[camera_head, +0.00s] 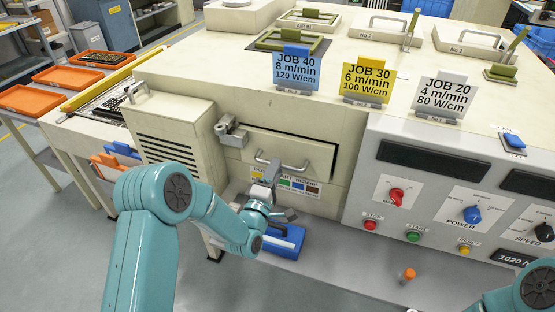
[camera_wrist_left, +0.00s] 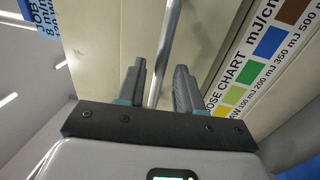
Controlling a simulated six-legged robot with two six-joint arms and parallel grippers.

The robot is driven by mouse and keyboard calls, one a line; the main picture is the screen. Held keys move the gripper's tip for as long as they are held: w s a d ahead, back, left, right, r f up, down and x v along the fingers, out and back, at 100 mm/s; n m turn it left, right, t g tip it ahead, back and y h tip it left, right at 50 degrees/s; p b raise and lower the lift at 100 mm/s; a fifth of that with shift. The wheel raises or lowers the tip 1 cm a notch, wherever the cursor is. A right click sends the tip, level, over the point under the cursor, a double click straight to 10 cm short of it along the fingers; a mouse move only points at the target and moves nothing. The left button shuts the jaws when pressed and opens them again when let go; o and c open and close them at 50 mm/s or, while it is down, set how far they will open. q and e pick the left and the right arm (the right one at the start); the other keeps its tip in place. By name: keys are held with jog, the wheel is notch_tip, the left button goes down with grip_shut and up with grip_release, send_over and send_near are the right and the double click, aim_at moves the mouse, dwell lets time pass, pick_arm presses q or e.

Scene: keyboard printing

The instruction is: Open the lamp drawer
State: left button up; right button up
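The lamp drawer (camera_head: 312,158) has a cream front, set in the middle of the machine. A dark gap runs along its top edge. Its metal bar handle (camera_head: 282,163) is on the front; in the left wrist view the bar (camera_wrist_left: 166,45) runs between my two fingers. My left gripper (camera_head: 268,175) is just at the handle's left part in the head view. In the left wrist view the gripper (camera_wrist_left: 158,78) is open, with a finger on each side of the bar and space visible beside it. Whether a finger touches the bar cannot be told. My right gripper is out of view.
A metal latch (camera_head: 231,132) sits at the drawer's upper left. A dose chart label (camera_head: 286,184) is below the handle. A blue box (camera_head: 284,240) lies on the grey ledge below. The control panel (camera_head: 440,165) with knobs and buttons stands right of the drawer.

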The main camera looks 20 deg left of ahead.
pick_arm(q)
jog(key=shift+w+r, duration=0.25)
jog(key=shift+w, duration=1.05)
grip_shut()
jog(key=shift+s, duration=0.1)
